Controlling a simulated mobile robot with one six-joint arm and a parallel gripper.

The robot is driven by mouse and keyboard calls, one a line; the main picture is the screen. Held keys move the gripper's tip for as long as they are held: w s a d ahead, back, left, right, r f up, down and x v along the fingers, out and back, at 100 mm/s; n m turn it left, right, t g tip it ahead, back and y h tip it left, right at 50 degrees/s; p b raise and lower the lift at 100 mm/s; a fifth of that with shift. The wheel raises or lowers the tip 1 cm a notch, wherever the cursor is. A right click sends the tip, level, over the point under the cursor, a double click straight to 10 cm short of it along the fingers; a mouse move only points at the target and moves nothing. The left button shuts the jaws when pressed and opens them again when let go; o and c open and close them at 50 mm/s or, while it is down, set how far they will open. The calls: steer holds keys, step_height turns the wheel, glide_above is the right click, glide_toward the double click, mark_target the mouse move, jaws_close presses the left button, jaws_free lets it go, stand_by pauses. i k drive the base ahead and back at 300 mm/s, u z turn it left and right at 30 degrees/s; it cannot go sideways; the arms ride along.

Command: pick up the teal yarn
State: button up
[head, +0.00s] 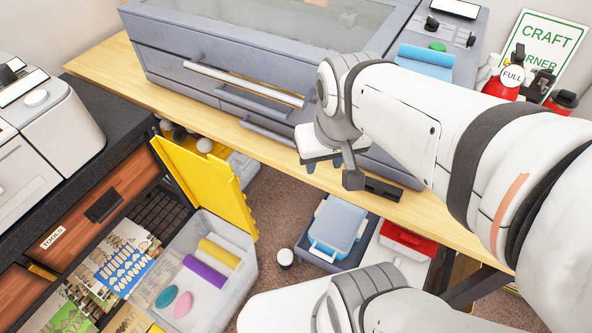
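The teal yarn (166,296) is a small oval ball in the near left corner of a clear plastic bin (246,278) at the lower left. A pink oval ball (183,304) lies right beside it. My gripper (331,167) is at the centre of the view, by the front edge of the wooden bench, well up and to the right of the yarn. Nothing shows held in it, but its fingers are partly hidden and too small to judge how far apart they are.
The bin also holds purple (205,272) and yellow (219,253) rolls. Its yellow lid (207,183) stands upright at the back. Paper packets (122,262) lie left of it. A blue case (338,226) and a white-lidded jar (286,257) are to the right. A grey machine (250,60) stands on the wooden bench (112,70).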

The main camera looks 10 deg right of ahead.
mark_target(165, 297)
steer(key=z, duration=0.2)
steer(key=k, duration=1.05)
steer(key=u, duration=0.2)
